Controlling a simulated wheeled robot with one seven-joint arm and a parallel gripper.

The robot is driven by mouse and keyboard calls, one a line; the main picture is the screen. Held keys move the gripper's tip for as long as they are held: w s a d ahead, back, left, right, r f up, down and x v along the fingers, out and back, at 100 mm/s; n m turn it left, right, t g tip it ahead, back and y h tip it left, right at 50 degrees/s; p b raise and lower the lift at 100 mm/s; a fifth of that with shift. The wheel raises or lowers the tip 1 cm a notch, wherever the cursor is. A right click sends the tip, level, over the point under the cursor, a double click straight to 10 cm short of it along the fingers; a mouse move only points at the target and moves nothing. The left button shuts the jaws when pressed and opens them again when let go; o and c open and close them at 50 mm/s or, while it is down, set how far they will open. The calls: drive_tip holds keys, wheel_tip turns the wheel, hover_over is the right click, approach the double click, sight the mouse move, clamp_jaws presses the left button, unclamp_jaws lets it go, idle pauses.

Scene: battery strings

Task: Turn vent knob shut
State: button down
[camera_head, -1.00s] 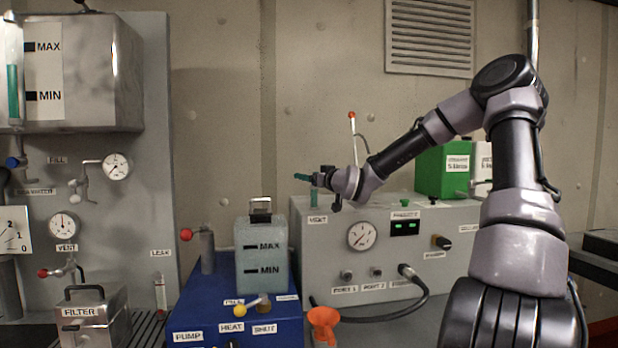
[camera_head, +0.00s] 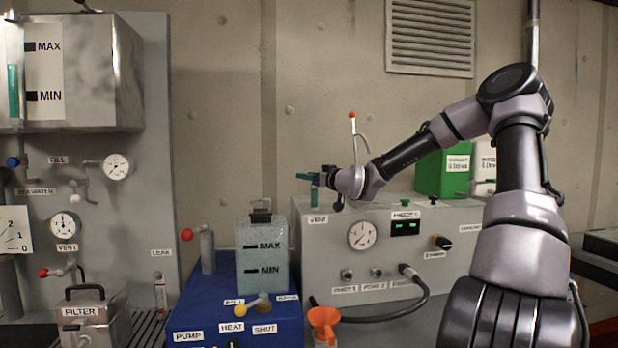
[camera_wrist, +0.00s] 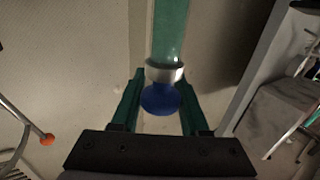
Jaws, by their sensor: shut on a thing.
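A blue knob (camera_wrist: 160,99) with a white collar (camera_wrist: 164,72) sits at the end of a teal tube (camera_wrist: 168,35) in the wrist view. My gripper (camera_wrist: 161,88) has its two green fingers on either side of the knob and is shut on it. In the head view my gripper (camera_head: 306,177) is above the left end of a grey box, over a "VENT" label (camera_head: 318,219). The teal tube (camera_head: 314,197) stands below the fingers there. The knob itself is hidden by my gripper in the head view.
The grey box (camera_head: 330,260) carries a gauge (camera_head: 361,236) and a green display. A red-tipped lever (camera_head: 352,130) rises behind my wrist. A blue unit (camera_head: 195,300) with a level tank (camera_head: 262,255) stands to the left. A green container (camera_head: 443,175) is behind my forearm.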

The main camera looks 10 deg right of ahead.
drive_tip(key=shift+s+a+n+g+y, duration=0.25)
drive_tip(key=shift+s+n+g+y, duration=0.3)
drive_tip(key=shift+n+g+y, duration=1.7)
drive_tip(key=shift+s+a+n+g+y, duration=0.2)
drive_tip(key=shift+s+n+g+y, duration=0.45)
drive_tip(key=shift+n+g, duration=3)
drive_tip(key=shift+s+a+n+g+y, duration=0.35)
drive_tip(key=shift+n+g+y, duration=1.3)
drive_tip(key=shift+g, duration=2.55)
drive_tip(key=shift+s+d+n+g, duration=0.1)
drive_tip(key=shift+s+n+g, duration=0.1)
drive_tip(key=shift+n+g, duration=0.1)
drive_tip(key=shift+c, duration=2.1)
unclamp_jaws()
drive_tip(key=shift+w+d+m+t+h, duration=0.1)
drive_tip(key=shift+w+m+t+h, duration=0.4)
drive_tip(key=shift+m+t, duration=1.7)
drive_tip(key=shift+w+d+m+t+h, duration=0.1)
drive_tip(key=shift+w+m+t+h, duration=0.3)
drive_tip(key=shift+m+t, duration=1.75)
drive_tip(key=shift+w+m+t+h, duration=0.5)
drive_tip(key=shift+m+t, duration=0.4)
drive_tip(key=shift+t, duration=2.55)
